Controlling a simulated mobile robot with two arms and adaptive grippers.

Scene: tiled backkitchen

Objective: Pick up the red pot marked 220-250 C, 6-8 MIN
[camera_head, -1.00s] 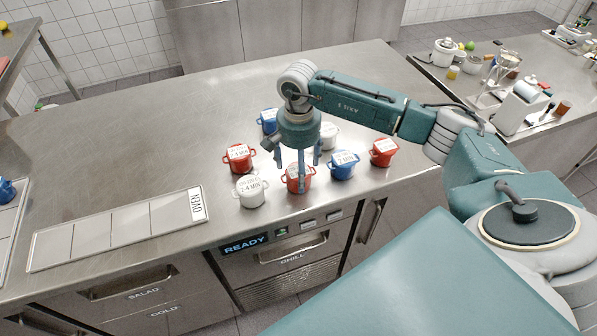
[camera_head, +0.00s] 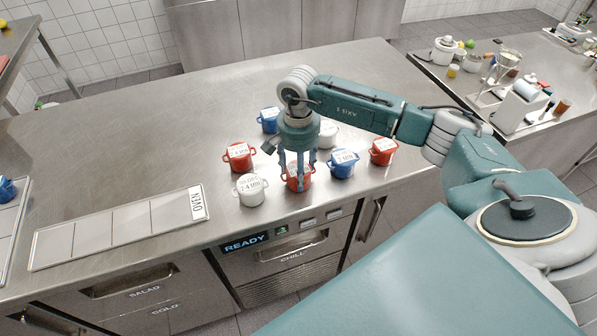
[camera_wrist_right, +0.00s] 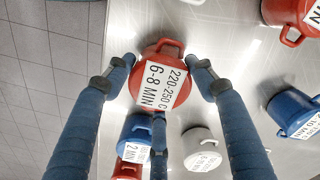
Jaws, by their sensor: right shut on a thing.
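The red pot marked 220-250 C, 6-8 MIN (camera_wrist_right: 158,77) sits between the fingers of my right gripper (camera_wrist_right: 160,76) in the right wrist view, its label facing the camera. In the head view this red pot (camera_head: 297,182) stands on the steel counter near its front edge, partly hidden by the fingers. My right gripper (camera_head: 298,175) comes down on it from above and is shut on it. I cannot tell any gap between the pot's base and the counter. My left gripper is not in view.
Close around stand a white pot (camera_head: 250,190), a blue pot (camera_head: 343,164), red pots to the left (camera_head: 238,157) and right (camera_head: 383,151), a blue pot (camera_head: 269,120) and a white pot (camera_head: 328,134) behind. The OVEN tray (camera_head: 120,229) lies left. The counter's back left is clear.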

